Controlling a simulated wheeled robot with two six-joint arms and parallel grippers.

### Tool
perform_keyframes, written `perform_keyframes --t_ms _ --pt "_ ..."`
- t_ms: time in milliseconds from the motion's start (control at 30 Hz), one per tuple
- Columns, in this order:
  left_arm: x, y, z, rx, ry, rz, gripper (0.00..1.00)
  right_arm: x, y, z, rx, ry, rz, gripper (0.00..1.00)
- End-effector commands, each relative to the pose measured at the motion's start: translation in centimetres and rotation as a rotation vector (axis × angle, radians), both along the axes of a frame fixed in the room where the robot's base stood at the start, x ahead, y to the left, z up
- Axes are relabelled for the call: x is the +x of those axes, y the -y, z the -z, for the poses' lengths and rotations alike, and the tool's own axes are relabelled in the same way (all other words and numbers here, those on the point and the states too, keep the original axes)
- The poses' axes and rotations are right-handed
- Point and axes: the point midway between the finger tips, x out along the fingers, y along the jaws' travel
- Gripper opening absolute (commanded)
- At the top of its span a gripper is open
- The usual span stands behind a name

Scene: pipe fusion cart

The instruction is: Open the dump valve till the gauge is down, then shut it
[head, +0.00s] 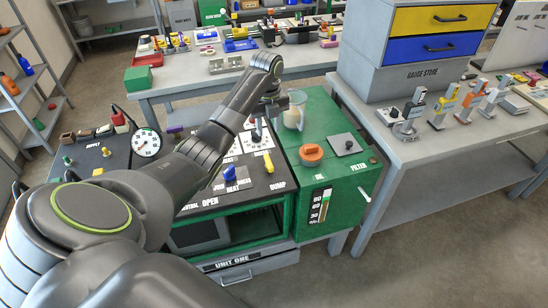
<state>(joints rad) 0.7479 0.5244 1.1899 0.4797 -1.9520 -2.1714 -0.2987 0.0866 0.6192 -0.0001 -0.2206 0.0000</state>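The yellow lever (268,162) stands on the dark top of the unit, just behind the printed word DUMP. A round white dial gauge (147,142) stands at the left of the unit; its needle is too small to read surely. A level gauge with printed numbers (321,206) is on the green front at right, with a dark part at its lower end. My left gripper (278,108) is behind the lever, by a clear jar, and apart from the lever. Its fingers are small and partly hidden, so its opening is unclear. My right gripper is out of view.
A blue knob (229,174) stands left of the lever by the word HEAT. An orange cap (311,153) and a grey plate (346,143) are on the green box. The clear jar (293,118) stands at its back. My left arm hides part of the panel.

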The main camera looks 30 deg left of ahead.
Motion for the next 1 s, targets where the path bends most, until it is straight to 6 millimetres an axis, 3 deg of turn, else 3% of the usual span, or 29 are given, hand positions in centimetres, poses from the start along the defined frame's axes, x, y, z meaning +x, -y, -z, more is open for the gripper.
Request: perform_keyframes --t_ms 100,267,767,1000 --pt "1.0 -0.3 -2.0 -0.015 -0.008 0.08 0.38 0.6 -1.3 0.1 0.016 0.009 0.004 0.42" --pt "1.3 -0.4 -2.0 -0.022 -0.014 0.116 0.38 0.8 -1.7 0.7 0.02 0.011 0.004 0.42" --pt "1.2 -0.4 3.8 -0.02 -0.012 0.115 0.38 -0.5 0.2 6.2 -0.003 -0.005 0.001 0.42" --pt "1.1 -0.4 8.3 -0.023 -0.017 0.113 0.38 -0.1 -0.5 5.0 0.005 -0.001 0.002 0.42"
